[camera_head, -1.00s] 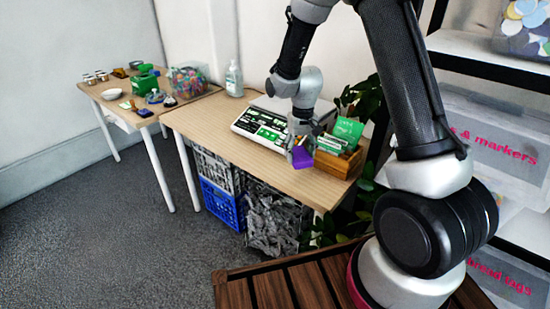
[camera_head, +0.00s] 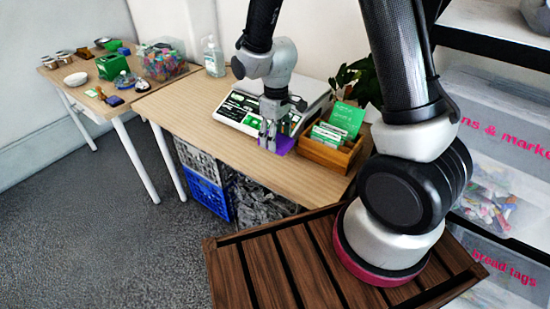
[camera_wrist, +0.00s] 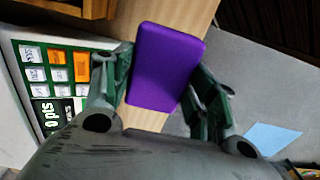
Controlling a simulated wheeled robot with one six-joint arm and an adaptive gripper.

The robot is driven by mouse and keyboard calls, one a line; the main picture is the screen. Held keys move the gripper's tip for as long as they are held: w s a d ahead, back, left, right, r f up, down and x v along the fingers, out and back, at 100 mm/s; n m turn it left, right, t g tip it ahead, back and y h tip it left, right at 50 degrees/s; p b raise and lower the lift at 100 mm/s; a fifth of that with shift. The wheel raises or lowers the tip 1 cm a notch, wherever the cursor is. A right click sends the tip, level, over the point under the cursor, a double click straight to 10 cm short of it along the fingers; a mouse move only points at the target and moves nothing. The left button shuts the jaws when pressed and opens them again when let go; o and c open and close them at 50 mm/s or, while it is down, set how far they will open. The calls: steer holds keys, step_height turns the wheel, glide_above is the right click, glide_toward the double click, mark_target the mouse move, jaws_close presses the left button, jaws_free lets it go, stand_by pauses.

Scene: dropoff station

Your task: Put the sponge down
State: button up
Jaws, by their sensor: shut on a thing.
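The purple sponge (camera_wrist: 165,66) is between the two fingers of my gripper (camera_wrist: 160,85) in the wrist view. Both fingers press on its sides, and the gripper is shut on it. In the head view the sponge (camera_head: 278,144) shows below my gripper (camera_head: 268,135), over the wooden table (camera_head: 185,108), between the scale and the wooden box. I cannot tell whether the sponge touches the table.
A white scale (camera_head: 240,108) with green keys stands just behind and left of my gripper. A wooden box (camera_head: 330,152) with green cards is close on the right. A clear bottle (camera_head: 214,60) stands at the back. The table's left part is bare.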

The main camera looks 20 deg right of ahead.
step_height(320, 180, down, 8)
steer(key=shift+r, duration=0.1)
stand_by(0.4)
steer(key=o, duration=0.9)
step_height(320, 180, up, 12)
stand_by(0.4)
